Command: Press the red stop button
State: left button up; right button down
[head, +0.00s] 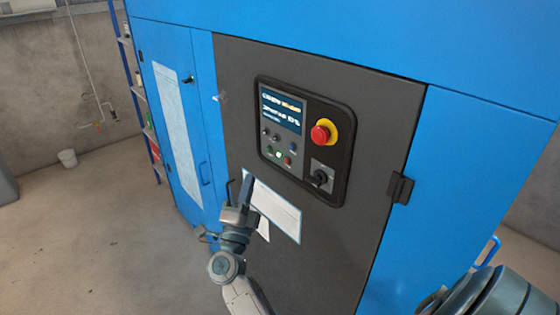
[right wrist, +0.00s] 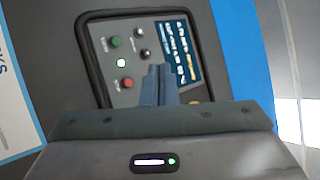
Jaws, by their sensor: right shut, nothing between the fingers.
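The red stop button (head: 320,133) is a round red mushroom head on a yellow ring, at the upper right of a black-framed control panel (head: 346,150) in the head view. My right gripper (head: 247,180) is shut and empty, below and left of the panel in the head view, apart from the stop button. In the right wrist view its closed fingers (right wrist: 158,75) stand in front of the panel (right wrist: 92,50), covering part of it. The red stop button is not clearly visible there. My left gripper is not in view.
The panel also has a screen (head: 281,108), a black rotary switch (head: 321,178) and several small buttons, including a small red one (right wrist: 127,83). A white sheet (head: 278,210) is on the dark door below the panel. A black latch (head: 400,187) sticks out at right.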

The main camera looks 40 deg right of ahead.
aim_at(287, 161)
jog(key=d+p, duration=0.2)
jog(key=d, duration=0.7)
jog(key=shift+w, duration=0.35)
jog(key=shift+a, duration=0.1)
jog(key=shift+p, duration=0.35)
dwell(1.5)
jog(key=shift+d, duration=0.45)
jog(key=shift+w+d, duration=0.1)
jog(key=shift+d, duration=0.25)
dwell(0.4)
dwell(0.3)
jog(key=shift+a, duration=0.8)
